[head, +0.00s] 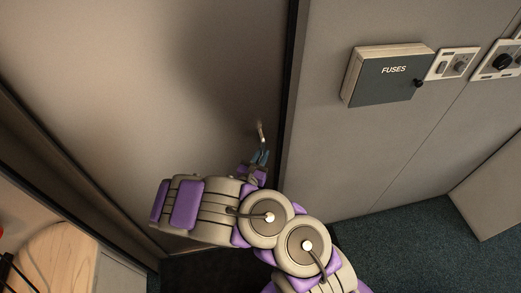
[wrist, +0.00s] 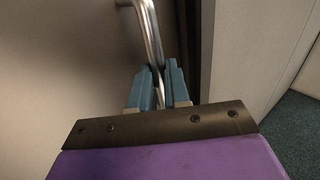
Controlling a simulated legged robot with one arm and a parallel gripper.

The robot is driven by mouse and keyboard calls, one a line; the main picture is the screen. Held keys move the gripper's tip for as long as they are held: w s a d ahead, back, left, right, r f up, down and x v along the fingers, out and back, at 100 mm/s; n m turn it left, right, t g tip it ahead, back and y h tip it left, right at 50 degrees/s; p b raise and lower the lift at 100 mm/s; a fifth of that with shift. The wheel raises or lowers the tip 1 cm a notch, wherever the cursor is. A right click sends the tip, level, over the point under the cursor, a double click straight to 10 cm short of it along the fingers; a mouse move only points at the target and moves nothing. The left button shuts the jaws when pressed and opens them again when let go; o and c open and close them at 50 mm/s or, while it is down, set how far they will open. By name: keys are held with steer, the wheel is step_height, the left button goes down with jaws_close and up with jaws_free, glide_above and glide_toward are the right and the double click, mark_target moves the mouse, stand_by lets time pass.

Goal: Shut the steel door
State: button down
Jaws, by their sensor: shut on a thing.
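The steel door (head: 150,90) is a plain grey-beige panel filling the left of the head view. It also fills the left of the wrist view (wrist: 60,60). A bent metal handle (head: 261,131) sticks out near its right edge. In the wrist view the handle (wrist: 150,35) runs down between the two blue fingers. My gripper (head: 260,157) is at the handle's lower end; in the wrist view my gripper (wrist: 161,82) is shut on it. A dark gap runs along the door's right edge. I cannot tell from these views whether the door is latched.
A fuse box (head: 385,82) marked FUSES is on the wall to the right, beside switch panels (head: 453,63). A wooden surface (head: 60,262) is at the lower left. Dark blue carpet (head: 415,230) is clear at the lower right, near a pale panel (head: 490,195).

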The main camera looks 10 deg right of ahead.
steer(key=shift+s+d, duration=0.1)
steer(key=shift+d, duration=0.05)
steer(key=c, duration=1.5)
jaws_free()
steer(key=o, duration=0.3)
steer(key=shift+s+d+r, duration=0.15)
steer(key=shift+s+r, duration=0.05)
steer(key=shift+s, duration=0.1)
steer(key=shift+w, duration=0.1)
steer(key=p+v, duration=0.2)
steer(key=v, duration=1.5)
steer(key=shift+a+f, duration=0.1)
steer(key=shift+a, duration=0.2)
